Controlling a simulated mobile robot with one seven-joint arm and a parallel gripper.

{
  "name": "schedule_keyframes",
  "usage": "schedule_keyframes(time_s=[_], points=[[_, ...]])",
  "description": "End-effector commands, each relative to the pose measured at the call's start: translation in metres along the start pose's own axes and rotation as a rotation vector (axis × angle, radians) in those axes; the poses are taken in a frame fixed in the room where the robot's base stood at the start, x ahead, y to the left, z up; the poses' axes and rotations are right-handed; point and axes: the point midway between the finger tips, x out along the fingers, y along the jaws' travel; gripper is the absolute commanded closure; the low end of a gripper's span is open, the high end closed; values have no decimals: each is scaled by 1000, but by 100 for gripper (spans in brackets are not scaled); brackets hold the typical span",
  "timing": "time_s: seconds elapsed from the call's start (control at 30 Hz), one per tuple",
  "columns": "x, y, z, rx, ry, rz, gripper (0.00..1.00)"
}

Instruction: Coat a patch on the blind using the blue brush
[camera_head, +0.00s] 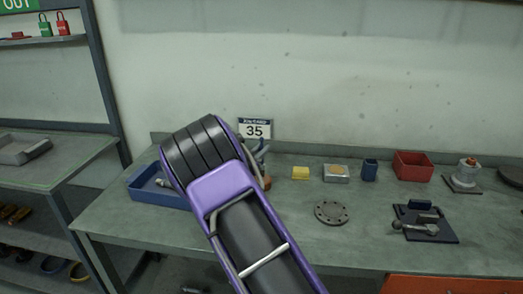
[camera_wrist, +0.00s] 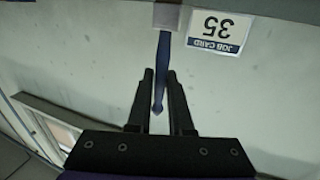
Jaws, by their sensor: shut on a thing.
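In the wrist view my gripper (camera_wrist: 160,74) is shut on the blue brush (camera_wrist: 164,50). The brush's tapered blue handle runs between the two dark fingers, and a grey block-like part (camera_wrist: 167,16) is at its far end, at the top edge of the picture. Bristles cannot be made out. In the head view my purple and black arm hides most of the gripper. The blind, a round grey disc with bolt holes (camera_head: 331,211), lies flat on the bench to the right of my arm, apart from it.
A job card (camera_head: 255,129) is at the wall.

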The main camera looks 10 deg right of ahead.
Motion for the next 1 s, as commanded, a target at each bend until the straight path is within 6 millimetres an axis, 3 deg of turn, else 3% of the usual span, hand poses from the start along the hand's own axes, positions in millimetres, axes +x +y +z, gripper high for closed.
schedule_keyframes(time_s=[1.0], points=[[0,0,10,0,0,0,100]])
